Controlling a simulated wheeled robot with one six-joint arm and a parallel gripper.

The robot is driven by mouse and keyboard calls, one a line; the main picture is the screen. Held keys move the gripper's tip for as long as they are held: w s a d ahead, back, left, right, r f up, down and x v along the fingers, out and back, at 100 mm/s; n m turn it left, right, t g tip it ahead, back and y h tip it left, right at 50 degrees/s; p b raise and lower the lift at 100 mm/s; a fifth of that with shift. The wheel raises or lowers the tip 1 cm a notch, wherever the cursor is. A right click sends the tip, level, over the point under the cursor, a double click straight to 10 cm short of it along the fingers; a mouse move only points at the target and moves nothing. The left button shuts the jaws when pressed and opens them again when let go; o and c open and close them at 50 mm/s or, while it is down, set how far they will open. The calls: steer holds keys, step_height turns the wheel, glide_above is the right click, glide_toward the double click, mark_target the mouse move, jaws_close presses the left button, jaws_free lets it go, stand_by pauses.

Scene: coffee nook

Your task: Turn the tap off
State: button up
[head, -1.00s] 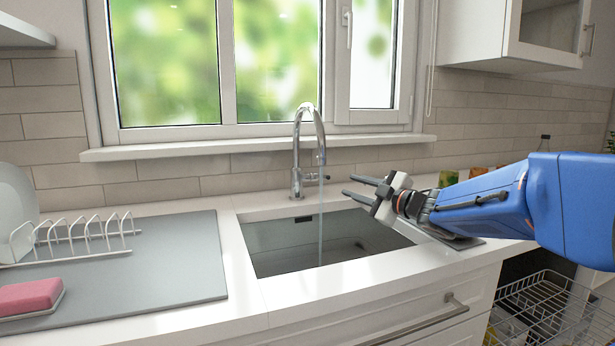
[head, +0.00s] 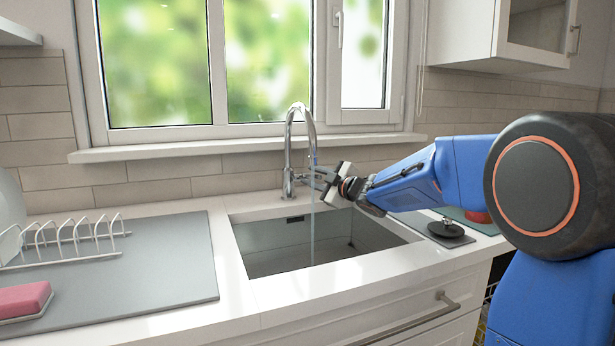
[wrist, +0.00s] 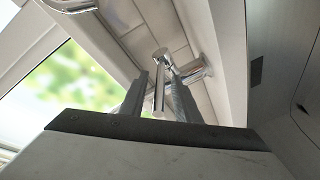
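The chrome tap (head: 288,150) stands behind the sink with its tall spout curving forward. A thin stream of water (head: 313,225) runs from it into the sink (head: 280,252). My gripper (head: 318,178) is at the right side of the tap, beside its lever. In the wrist view my gripper (wrist: 159,98) has two dark fingers standing apart, and the chrome lever (wrist: 159,88) shows between them with a gap visible on the left. The lever is partly hidden by my gripper in the head view. The tap body (wrist: 193,71) is just beyond the right finger.
A grey mat (head: 150,265) with a dish rack (head: 70,240) and a pink sponge (head: 22,298) lies left of the sink. A dark round item (head: 446,228) is on the counter at right. The window sill (head: 240,145) runs behind the tap.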

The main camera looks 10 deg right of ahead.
steer(key=shift+x, duration=1.25)
jaws_close()
steer(key=shift+f, duration=0.1)
steer(key=shift+f+t, duration=0.2)
steer(key=shift+t, duration=0.4)
